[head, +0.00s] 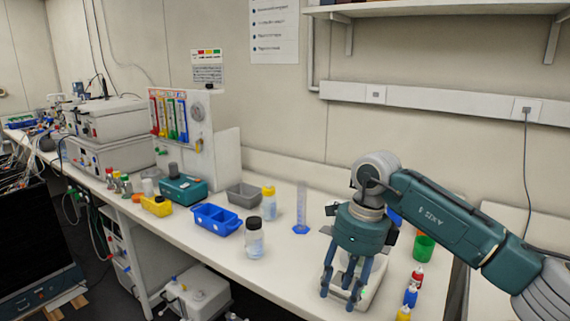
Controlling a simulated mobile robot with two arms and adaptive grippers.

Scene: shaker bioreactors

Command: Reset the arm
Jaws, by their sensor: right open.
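My right arm comes in from the right edge in the head view. Its teal right gripper (343,289) points down at the right part of the bench, with its dark fingers spread apart. The gripper is above and in front of a pale device (372,292), which it partly hides. I cannot tell whether the fingers touch this device. Nothing is visibly held between the fingers. My left gripper is not in view.
Small bottles (411,293) and a green cup (424,247) stand right. A shelf (420,8) hangs above.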

